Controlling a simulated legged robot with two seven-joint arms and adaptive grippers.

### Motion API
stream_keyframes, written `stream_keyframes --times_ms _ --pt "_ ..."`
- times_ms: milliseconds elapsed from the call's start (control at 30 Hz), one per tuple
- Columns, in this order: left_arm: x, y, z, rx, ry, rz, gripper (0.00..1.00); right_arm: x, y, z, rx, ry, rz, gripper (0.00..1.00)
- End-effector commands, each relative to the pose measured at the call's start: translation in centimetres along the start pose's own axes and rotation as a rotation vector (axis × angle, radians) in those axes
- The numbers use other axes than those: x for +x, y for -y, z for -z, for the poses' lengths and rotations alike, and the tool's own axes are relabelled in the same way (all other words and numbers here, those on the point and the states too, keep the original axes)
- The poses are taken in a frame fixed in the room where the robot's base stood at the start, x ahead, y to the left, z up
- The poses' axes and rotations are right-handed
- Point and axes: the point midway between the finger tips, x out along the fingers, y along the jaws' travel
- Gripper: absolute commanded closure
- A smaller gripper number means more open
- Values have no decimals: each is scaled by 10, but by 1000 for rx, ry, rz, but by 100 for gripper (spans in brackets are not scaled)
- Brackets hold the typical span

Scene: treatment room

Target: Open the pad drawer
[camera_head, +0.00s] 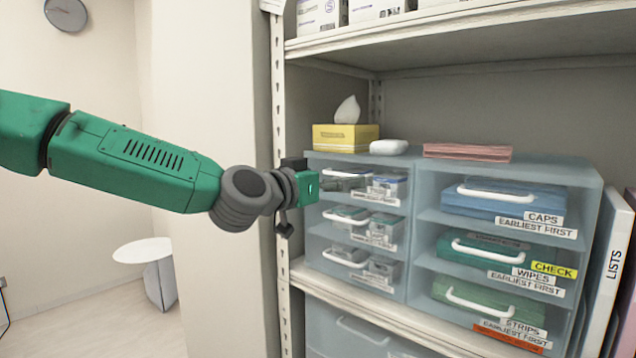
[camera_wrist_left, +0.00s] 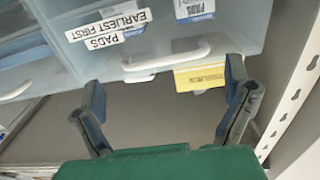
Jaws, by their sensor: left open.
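The pad drawer (camera_wrist_left: 180,25) is a clear drawer with a PADS / EARLIEST FIRST label (camera_wrist_left: 110,28), upside down in the left wrist view. Its white handle (camera_wrist_left: 168,62) lies across the front, between and beyond my finger tips. The tissue box beside it there places this drawer top left in the head view (camera_head: 390,198), where its label is too small to read. My left gripper (camera_wrist_left: 166,78) is open and empty, facing the handle; no contact shows. In the head view my left gripper (camera_head: 304,188) is at the cabinet's left edge and hides part of that drawer.
A yellow tissue box (camera_head: 345,138), a white item (camera_head: 389,147) and a pink stack (camera_head: 467,152) sit on the drawer unit. More drawers are below and right, including CAPS (camera_head: 505,203). The slotted shelf post (camera_head: 281,90) stands close to my left gripper. An upper shelf (camera_head: 450,40) overhangs.

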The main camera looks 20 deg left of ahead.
Motion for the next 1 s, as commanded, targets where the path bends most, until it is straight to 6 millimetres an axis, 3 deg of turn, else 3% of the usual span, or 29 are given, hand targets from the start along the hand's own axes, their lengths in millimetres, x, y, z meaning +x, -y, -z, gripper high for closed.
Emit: stream_keyframes --times_ms 300,500,700,1000 --pt "-64 -2 1 1 -2 -1 5 0 0 0 0 -2 0 60" --pt "-95 -4 0 3 0 -1 5 0 -1 1 0 -1 2 60" --pt "-106 -5 -1 4 2 -1 5 1 -1 1 0 -1 2 60" --pt "-108 -3 -1 2 2 -1 5 1 0 3 -1 0 0 60"
